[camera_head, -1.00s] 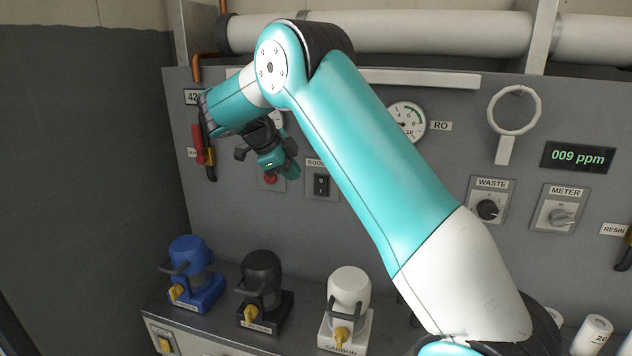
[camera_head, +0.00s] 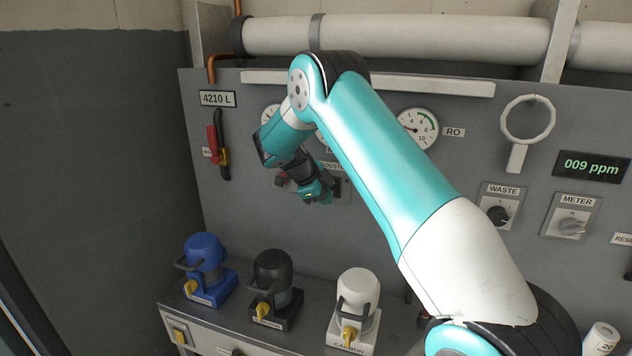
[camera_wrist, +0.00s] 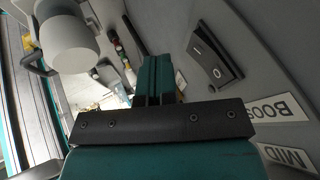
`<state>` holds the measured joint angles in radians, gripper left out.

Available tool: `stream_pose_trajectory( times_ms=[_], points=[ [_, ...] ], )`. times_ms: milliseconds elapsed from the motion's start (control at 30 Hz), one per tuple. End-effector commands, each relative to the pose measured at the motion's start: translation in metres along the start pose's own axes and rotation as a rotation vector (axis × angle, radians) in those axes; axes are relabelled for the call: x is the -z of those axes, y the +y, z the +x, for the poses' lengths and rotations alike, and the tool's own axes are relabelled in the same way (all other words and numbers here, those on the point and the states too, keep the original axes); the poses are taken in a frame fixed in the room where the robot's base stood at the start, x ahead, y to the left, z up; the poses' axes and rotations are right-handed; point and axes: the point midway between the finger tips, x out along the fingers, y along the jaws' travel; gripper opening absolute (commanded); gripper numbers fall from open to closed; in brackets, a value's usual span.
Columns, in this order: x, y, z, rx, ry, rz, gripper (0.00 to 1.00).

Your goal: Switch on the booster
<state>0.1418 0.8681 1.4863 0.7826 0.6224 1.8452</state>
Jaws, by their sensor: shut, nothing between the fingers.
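The booster switch is a black rocker with white marks on a grey plate, and it shows in the wrist view (camera_wrist: 214,57). Its label, partly cut off, reads "BOOS" upside down (camera_wrist: 278,107). In the head view my gripper (camera_head: 324,196) is in front of the switch and hides most of it; part of the "BOOSTER" label (camera_head: 332,167) shows above. My gripper is shut and empty. In the wrist view its fingertips (camera_wrist: 155,62) are left of the rocker, with a gap visible. I cannot tell which side of the rocker is pressed.
The waste knob (camera_head: 498,215) and meter knob (camera_head: 571,226) are right. Blue (camera_head: 206,262), black (camera_head: 273,283) and white (camera_head: 356,297) canister units stand on the ledge below. Pipes run above.

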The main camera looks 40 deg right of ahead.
Motion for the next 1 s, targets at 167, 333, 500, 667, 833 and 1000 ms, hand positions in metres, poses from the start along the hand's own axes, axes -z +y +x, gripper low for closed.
stream_pose_trajectory(
  times_ms=[167,333,500,667,833,1000],
  points=[
    [0.001,-0.02,0.008,0.0,0.0,0.001,0.0],
    [-0.001,-0.024,0.013,0.001,0.0,0.0,0.0],
    [-0.001,-0.024,0.014,0.001,0.0,0.0,0.0],
    [-0.002,-0.024,0.015,0.003,0.0,0.001,0.0],
    [-0.006,-0.024,0.023,0.044,0.007,0.017,0.0],
    [-0.002,-0.028,0.017,0.051,0.009,0.02,0.0]
  ],
)
